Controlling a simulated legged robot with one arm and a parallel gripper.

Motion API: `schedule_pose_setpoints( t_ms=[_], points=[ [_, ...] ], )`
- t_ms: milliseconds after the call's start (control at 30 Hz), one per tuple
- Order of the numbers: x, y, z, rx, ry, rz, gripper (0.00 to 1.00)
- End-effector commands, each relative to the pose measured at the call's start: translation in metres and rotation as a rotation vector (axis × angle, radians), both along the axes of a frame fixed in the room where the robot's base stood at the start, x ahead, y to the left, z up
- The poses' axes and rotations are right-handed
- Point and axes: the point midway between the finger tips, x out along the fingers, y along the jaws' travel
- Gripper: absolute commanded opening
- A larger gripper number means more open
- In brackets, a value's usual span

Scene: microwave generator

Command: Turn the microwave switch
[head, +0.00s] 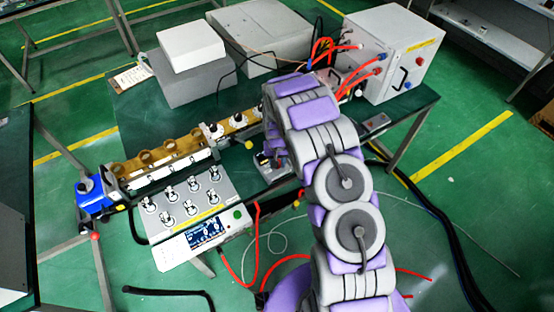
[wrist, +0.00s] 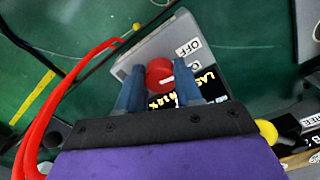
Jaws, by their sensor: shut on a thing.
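In the wrist view, the switch is a round red knob (wrist: 157,67) with a short white mark, on a light grey box (wrist: 142,50). A white label reading OFF (wrist: 189,47) is to the right of the knob. A second label below it is partly covered. My gripper (wrist: 159,77) has its two blue fingers on either side of the knob and is shut on it. The right finger covers part of a black plate with yellow letters (wrist: 207,80). In the head view, my arm hides the gripper, and I cannot make out the knob there.
In the head view, a dark green table (head: 130,110) carries a white cabinet (head: 392,55), grey boxes (head: 195,85) and a brass waveguide (head: 165,155). A knobbed control panel (head: 190,205) is left of my arm. Red cables (wrist: 60,90) run left of the gripper in the wrist view.

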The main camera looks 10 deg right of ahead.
Motion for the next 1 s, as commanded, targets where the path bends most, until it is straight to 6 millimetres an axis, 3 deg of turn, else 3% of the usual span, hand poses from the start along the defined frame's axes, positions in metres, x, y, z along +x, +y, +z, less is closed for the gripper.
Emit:
schedule_pose_setpoints(
  t_ms=[400, 933, 967, 1000],
  points=[
    [0.0029, 0.0, 0.0019, 0.0, -0.008, 0.181, 0.04],
    [0.0037, -0.0003, 0.002, 0.0, -0.011, 0.203, 0.04],
    [0.0037, -0.0003, 0.0021, 0.0, -0.011, 0.203, 0.37],
    [0.0037, -0.0003, 0.002, 0.0, -0.011, 0.203, 0.41]
  ],
)
